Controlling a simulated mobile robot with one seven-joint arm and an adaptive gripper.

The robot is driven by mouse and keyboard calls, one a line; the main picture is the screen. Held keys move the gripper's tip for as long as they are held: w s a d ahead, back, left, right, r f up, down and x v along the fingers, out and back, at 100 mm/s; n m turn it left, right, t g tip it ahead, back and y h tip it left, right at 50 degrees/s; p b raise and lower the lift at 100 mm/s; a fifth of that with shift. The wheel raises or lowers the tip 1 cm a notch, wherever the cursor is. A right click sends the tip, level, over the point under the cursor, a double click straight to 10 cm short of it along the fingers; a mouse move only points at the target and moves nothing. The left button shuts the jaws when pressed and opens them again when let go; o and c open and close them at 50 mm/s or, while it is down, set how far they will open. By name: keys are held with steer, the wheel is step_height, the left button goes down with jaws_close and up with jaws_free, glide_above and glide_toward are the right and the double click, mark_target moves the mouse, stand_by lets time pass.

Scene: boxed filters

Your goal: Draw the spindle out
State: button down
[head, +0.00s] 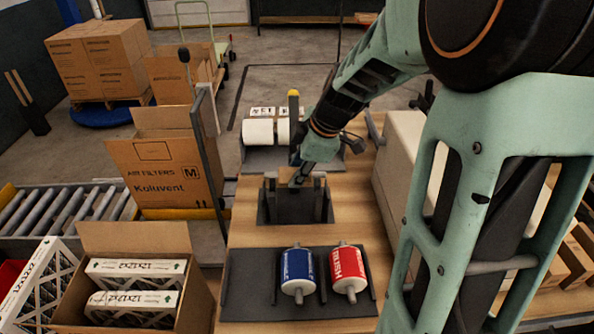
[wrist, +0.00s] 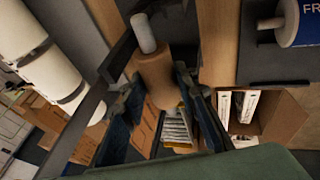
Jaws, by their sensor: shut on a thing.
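The spindle (wrist: 144,33) is a grey rod running through a brown sleeve or core (wrist: 155,75) in the wrist view. In the head view the brown core (head: 288,174) shows at the top of a dark grey notched stand (head: 294,210). My gripper (head: 303,176) comes from the upper right and is shut on the brown core of the spindle. In the wrist view the fingers (wrist: 162,104) lie on both sides of the core. The spindle's far end is hidden. I cannot tell if the rod still rests in the stand.
White rolls (head: 258,132) lie on a grey tray behind the stand. A yellow-topped post (head: 293,97) stands close to my gripper. An open filter carton (head: 185,310) is at lower left. Wood is bare right of the stand.

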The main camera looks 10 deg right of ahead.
steer(key=shift+r+p, duration=2.15)
steer(key=shift+r, duration=2.4)
